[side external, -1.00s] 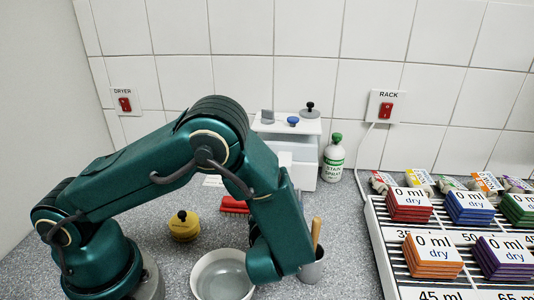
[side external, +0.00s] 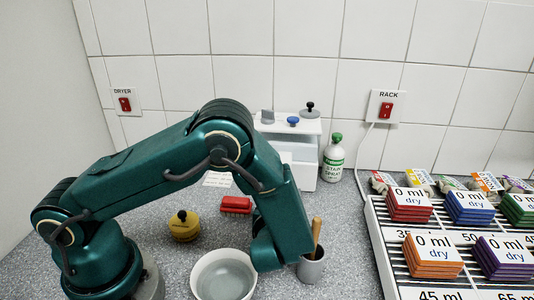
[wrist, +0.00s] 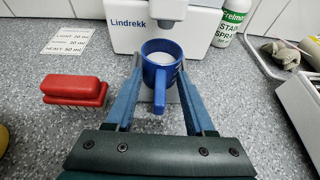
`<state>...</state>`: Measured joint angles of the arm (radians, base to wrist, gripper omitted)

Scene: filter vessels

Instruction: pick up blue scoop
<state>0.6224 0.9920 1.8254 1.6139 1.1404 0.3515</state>
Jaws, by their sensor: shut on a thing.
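The blue scoop (wrist: 151,76) is in the middle of the wrist view, a round cup with its handle pointing toward the camera. Its inside looks white. My gripper (wrist: 161,70) is shut on the scoop, with one blue finger on each side of it. The scoop is in front of a white machine marked Lindrekk (wrist: 135,38). In the side external view the scoop and the fingertips are hidden behind my arm; the white machine (side external: 304,172) stands against the wall.
A red brush (side external: 236,205) and a yellow weight-like object (side external: 184,226) lie to the left. A pale bowl (side external: 196,280) and a grey cup (side external: 311,270) with a wooden handle stand in front. A stain spray bottle (side external: 333,160) and a rack (side external: 385,262) are at right.

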